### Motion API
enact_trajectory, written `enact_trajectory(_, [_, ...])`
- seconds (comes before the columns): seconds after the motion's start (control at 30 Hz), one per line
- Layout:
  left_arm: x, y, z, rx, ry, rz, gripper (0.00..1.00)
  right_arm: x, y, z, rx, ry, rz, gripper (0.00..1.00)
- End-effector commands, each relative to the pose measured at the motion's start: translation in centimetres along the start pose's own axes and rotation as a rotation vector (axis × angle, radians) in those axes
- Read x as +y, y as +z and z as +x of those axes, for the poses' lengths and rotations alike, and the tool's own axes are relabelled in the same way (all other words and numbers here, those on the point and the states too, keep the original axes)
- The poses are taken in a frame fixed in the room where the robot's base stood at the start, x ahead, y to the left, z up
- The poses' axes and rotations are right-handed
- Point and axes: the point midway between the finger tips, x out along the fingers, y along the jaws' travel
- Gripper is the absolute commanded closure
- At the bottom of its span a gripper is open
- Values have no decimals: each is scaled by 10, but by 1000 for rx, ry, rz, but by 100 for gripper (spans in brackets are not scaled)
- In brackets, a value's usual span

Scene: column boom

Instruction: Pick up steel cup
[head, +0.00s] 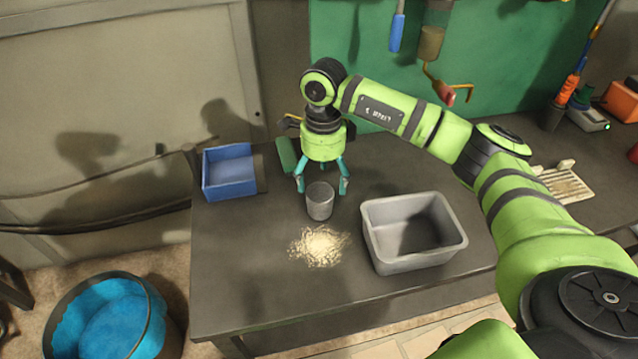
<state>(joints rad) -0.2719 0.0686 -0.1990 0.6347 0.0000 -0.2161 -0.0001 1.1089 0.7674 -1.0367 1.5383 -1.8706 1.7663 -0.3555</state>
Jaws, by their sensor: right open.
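The steel cup (320,201) is a small grey cylinder standing upright on the dark workbench (250,290). My right gripper (322,186) points down from above and behind the cup. Its teal fingers are spread, one to the left and one to the right of the cup's upper part. The gripper is open. I cannot tell whether either finger touches the cup. My left gripper is not in the picture.
A pile of pale shavings (318,246) lies just in front of the cup. A grey bin (415,233) stands to the right, a blue bin (229,172) to the left. A blue-lined bucket (112,318) is on the floor. The bench's front left is clear.

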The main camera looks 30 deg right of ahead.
Motion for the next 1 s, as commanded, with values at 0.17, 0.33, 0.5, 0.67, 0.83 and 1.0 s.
enact_trajectory(0.17, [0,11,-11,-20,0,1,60,2,0,13,2,4,0,18])
enact_trajectory(0.33, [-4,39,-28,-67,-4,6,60,4,1,33,3,7,-1,18])
enact_trajectory(0.5, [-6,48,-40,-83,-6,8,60,3,2,60,1,5,1,18])
enact_trajectory(0.67, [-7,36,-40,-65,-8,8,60,3,2,71,0,2,-1,18])
enact_trajectory(0.83, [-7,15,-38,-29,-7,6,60,2,2,71,-1,1,-1,18])
enact_trajectory(1.0, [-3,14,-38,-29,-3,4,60,2,2,71,-1,2,-1,81])
